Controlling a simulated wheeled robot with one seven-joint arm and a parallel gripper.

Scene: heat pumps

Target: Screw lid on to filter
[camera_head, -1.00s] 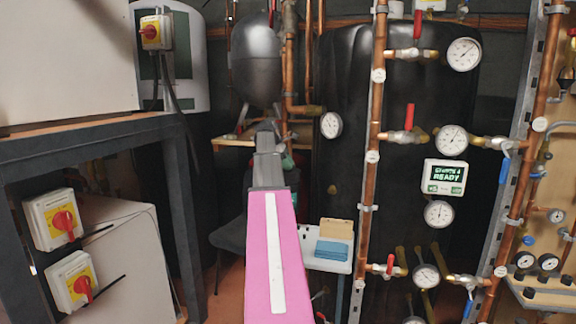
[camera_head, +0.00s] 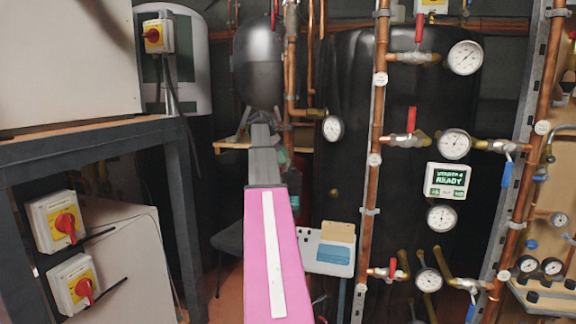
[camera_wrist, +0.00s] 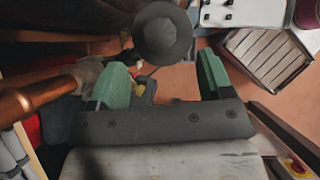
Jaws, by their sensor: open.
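In the wrist view my gripper (camera_wrist: 162,80) has two green fingertips spread wide apart, with nothing held between them. A dark grey round part (camera_wrist: 163,33) with a raised round centre lies just beyond and between the fingertips. It may be the filter or its lid; I cannot tell which, nor whether a lid sits on it. In the head view my pink and grey arm hides most of the gripper, and neither filter nor lid can be made out clearly.
A copper pipe (camera_wrist: 15,105) runs close at the left of the wrist view. A grey tank (camera_head: 258,62) stands behind my arm over a wooden shelf (camera_head: 232,146). Copper pipes with gauges (camera_head: 454,144) and valves line the right. A dark frame (camera_head: 90,139) stands left.

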